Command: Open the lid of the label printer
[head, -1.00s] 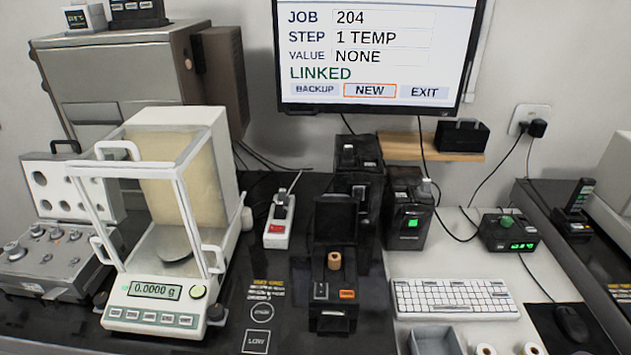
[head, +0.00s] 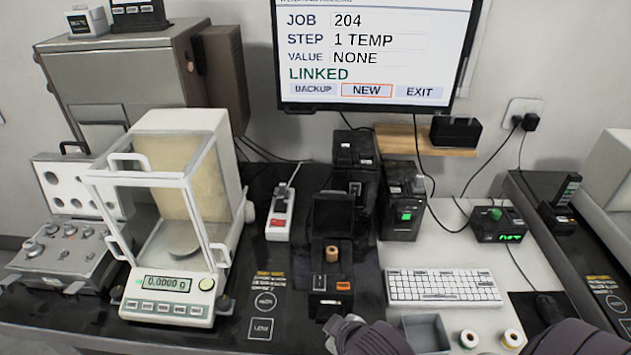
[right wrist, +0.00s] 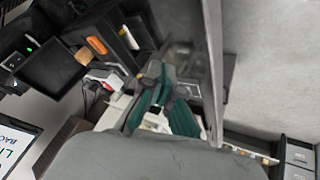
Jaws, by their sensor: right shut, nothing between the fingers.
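The label printer (head: 330,282) is a black box at the middle of the dark table in the head view. Its black lid (head: 333,213) stands upright at the back, and a tan label roll (head: 331,254) shows in the open bay. An orange button is on its front. My right gripper (head: 334,328) is at the bottom of the head view, just in front of the printer, with no visible contact. My left gripper is out of view.
A balance (head: 168,285) with a glass shield stands to the left. Black units (head: 403,215) stand behind right. A keyboard (head: 443,287) and grey tray (head: 427,333) lie to the right.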

